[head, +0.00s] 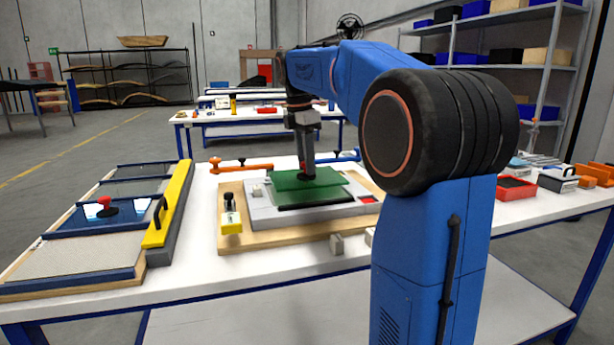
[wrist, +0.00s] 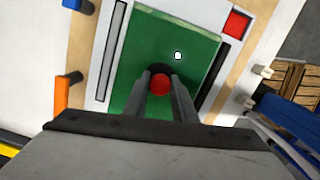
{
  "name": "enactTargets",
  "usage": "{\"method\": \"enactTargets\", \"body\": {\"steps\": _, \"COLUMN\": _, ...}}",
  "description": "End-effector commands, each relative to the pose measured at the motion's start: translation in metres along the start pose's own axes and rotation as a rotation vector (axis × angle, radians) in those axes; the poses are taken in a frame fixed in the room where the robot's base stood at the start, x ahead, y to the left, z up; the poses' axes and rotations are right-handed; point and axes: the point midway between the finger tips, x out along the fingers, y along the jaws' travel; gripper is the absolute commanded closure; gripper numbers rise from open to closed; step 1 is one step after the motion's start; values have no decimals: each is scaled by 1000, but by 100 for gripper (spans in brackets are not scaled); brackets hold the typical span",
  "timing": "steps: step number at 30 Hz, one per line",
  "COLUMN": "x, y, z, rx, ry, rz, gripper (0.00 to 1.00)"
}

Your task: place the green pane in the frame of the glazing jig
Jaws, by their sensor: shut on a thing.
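The green pane (head: 322,178) is over the grey glazing jig (head: 262,208) on a wooden board. It also shows in the wrist view (wrist: 140,42), with a black cup and a red knob (wrist: 160,84) on it. My gripper (head: 307,170) comes down from above, and in the wrist view its two fingers (wrist: 160,92) are shut on the red knob. In the head view the pane looks slightly tilted, with dark green and a black edge below it. The frame opening is mostly hidden under the pane, and I cannot tell whether they touch.
An orange lever clamp (head: 240,168) and a blue one (head: 345,156) stand behind the jig. A yellow block with a black knob (head: 230,213) is at its left. A rack with a yellow bar (head: 170,205) lies farther left. A small grey block (head: 336,244) sits in front.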

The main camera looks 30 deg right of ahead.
Motion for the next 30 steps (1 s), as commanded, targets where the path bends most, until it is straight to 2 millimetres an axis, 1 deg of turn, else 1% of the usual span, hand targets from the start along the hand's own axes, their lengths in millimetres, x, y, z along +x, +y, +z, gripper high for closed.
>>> {"method": "enactTargets", "body": {"steps": 9, "x": 35, "y": 0, "z": -4, "rx": 0, "ry": 0, "rz": 0, "gripper": 100}}
{"method": "enactTargets", "body": {"steps": 12, "x": 38, "y": 0, "z": -4, "rx": 0, "ry": 0, "rz": 2, "gripper": 100}}
{"method": "enactTargets", "body": {"steps": 22, "x": 41, "y": 0, "z": -5, "rx": 0, "ry": 0, "rz": 1, "gripper": 100}}
{"method": "enactTargets", "body": {"steps": 23, "x": 41, "y": 0, "z": -5, "rx": 0, "ry": 0, "rz": 0, "gripper": 69}}
{"method": "enactTargets", "body": {"steps": 24, "x": 41, "y": 0, "z": -5, "rx": 0, "ry": 0, "rz": 0, "gripper": 59}}
{"method": "enactTargets", "body": {"steps": 25, "x": 41, "y": 0, "z": -5, "rx": 0, "ry": 0, "rz": 0, "gripper": 57}}
{"method": "enactTargets", "body": {"steps": 30, "x": 41, "y": 0, "z": -5, "rx": 0, "ry": 0, "rz": 0, "gripper": 57}}
